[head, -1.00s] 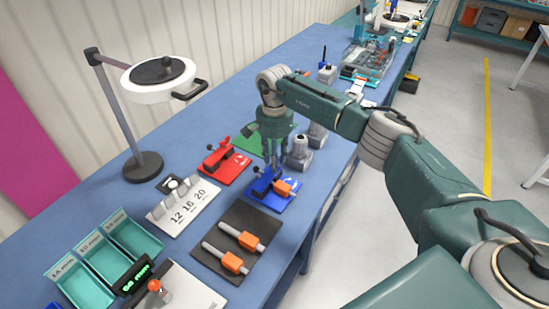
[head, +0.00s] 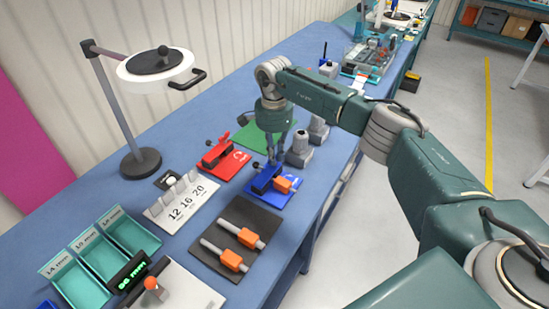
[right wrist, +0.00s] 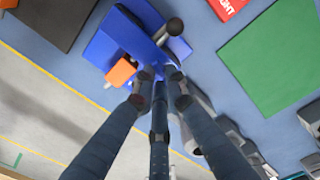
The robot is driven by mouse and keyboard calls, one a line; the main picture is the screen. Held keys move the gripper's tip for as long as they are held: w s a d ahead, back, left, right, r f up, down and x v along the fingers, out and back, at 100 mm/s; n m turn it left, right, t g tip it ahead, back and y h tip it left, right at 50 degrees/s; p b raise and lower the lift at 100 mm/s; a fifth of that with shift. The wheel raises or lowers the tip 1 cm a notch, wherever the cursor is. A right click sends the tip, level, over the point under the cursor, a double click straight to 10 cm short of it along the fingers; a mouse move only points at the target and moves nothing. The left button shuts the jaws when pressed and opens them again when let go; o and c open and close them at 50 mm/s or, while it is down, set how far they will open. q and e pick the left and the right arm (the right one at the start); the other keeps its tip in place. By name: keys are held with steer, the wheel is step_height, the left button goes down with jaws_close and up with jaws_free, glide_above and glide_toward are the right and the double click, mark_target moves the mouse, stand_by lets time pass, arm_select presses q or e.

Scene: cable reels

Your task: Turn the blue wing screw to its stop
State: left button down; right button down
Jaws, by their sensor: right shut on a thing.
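The blue clamp fixture (head: 284,199) stands on its blue plate at the bench's front edge, with an orange piece (head: 283,184) on its near side. My right gripper (head: 275,161) points down at the fixture. In the right wrist view its fingertips (right wrist: 160,75) are closed together at the blue wing screw (right wrist: 169,59), which is mostly hidden between them. A dark ball knob (right wrist: 175,27) sticks out just beyond the fingertips, and the orange piece (right wrist: 120,72) is left of them. The wing's exact angle cannot be told. My left gripper is not in view.
A red fixture (head: 232,166) stands left of the blue one, and a green mat (head: 252,137) lies behind. Grey fittings (head: 299,152) stand close on the right. A dark mat (head: 212,258) with two orange-and-metal pieces is in front. A lamp (head: 160,70) stands at left.

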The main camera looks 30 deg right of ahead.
steer(key=m+b, duration=0.1)
steer(key=m, duration=0.2)
steer(key=shift+w+a+m+b, duration=0.1)
steer(key=shift+w+m+b, duration=0.05)
steer(key=shift+m+b, duration=0.25)
steer(key=m+b, duration=0.1)
steer(key=m, duration=0.2)
steer(key=shift+w+r+m, duration=0.1)
steer(key=shift+m, duration=0.2)
steer(key=m, duration=0.3)
steer(key=shift+w+a+m+b, duration=0.1)
steer(key=shift+m+b, duration=0.2)
steer(key=shift+b, duration=0.1)
steer(key=m, duration=0.4)
steer(key=shift+m, duration=0.3)
steer(key=m, duration=0.3)
steer(key=shift+w+m+b, duration=0.15)
steer(key=shift+m+b, duration=0.15)
steer(key=shift+b, duration=0.05)
steer(key=m, duration=0.4)
steer(key=shift+w+d+r, duration=0.1)
steer(key=shift+d, duration=0.15)
steer(key=m, duration=0.5)
steer(key=shift+d+p, duration=0.1)
steer(key=shift+p, duration=0.2)
steer(key=m, duration=0.4)
steer(key=shift+d, duration=0.15)
steer(key=shift+m+p, duration=0.3)
